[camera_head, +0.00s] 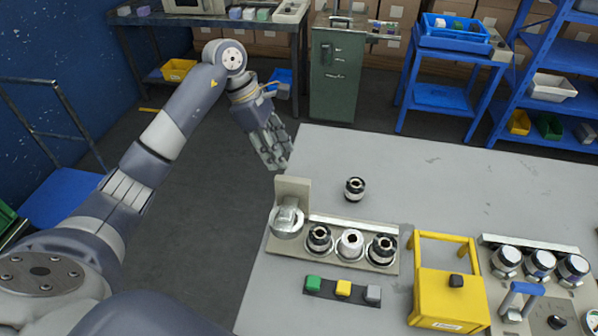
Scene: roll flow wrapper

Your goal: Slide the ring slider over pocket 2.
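The beige fixture plate (330,262) lies on the grey table. At its left end, a silver ring-shaped piece (287,222), which looks like the ring slider, stands before an upright beige plate (293,190). To its right is a row of three round pockets: a dark-topped one (319,238), a pale silver middle one (350,243) and another dark-topped one (382,249). A metal rail (352,225) runs behind them. My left gripper (281,163) hangs behind the upright plate, near the table's back left edge, apart from the fixture. Its finger opening is unclear. My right gripper is out of view.
A loose black-and-silver round part (355,188) stands behind the fixture. Green, yellow and grey buttons (343,288) sit in front. A yellow box with a handle (450,300) and more silver-capped parts (540,264) stand to the right. The table's back right is clear.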

